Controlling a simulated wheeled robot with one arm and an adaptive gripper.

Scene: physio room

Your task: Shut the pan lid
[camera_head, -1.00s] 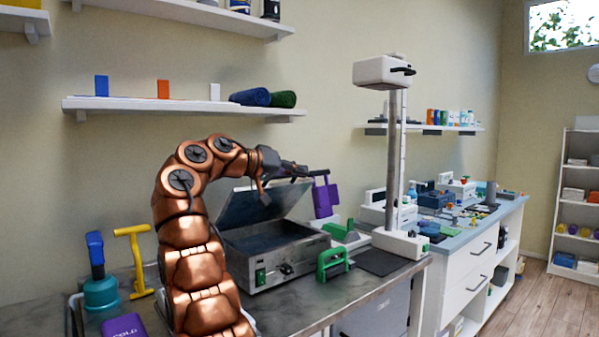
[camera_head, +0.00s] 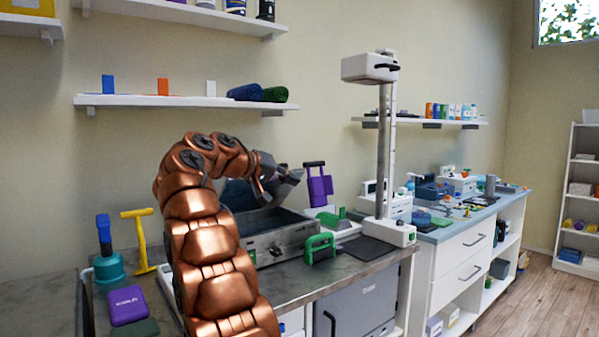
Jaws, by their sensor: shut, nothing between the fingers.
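The metal pan (camera_head: 288,240) is a grey box with a dark inside and a small green switch on its front, standing on the bench. Its lid (camera_head: 237,195) is raised at the back, so the pan is open. My arm hides much of the lid and the pan's left side. My gripper (camera_head: 289,174) is shut and empty, above the pan and in front of the raised lid. I cannot tell whether it touches the lid.
A purple handled item (camera_head: 319,187) stands behind the pan, and a green handled block (camera_head: 320,247) sits at its right front. A white stand with a tall post (camera_head: 385,170) is to the right.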

